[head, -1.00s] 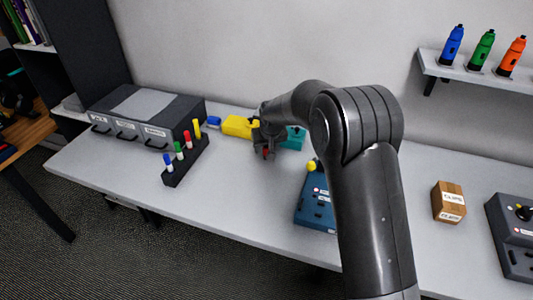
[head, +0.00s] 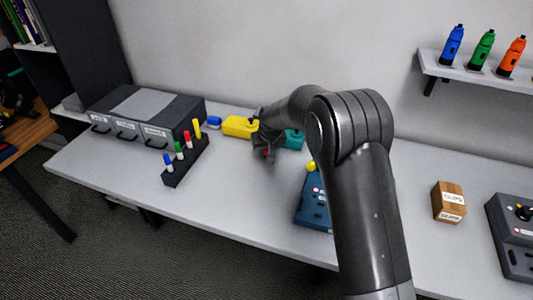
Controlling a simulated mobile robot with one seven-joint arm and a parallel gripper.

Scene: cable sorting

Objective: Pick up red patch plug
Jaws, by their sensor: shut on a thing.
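My gripper (head: 267,150) is over the back middle of the table, pointing down, between a yellow block (head: 238,126) and a teal block (head: 294,139). A small red piece (head: 265,154), which looks like the red patch plug, shows at the fingertips. The gripper is shut on it. Most of the plug is hidden by the fingers, and I cannot tell whether it still touches the table.
A black rack (head: 187,160) with several coloured pegs stands left of the gripper, before a grey drawer unit (head: 148,115). A blue control box (head: 313,205) stands in front, partly behind my arm. A labelled cardboard box (head: 448,202) is on the right. The front left tabletop is clear.

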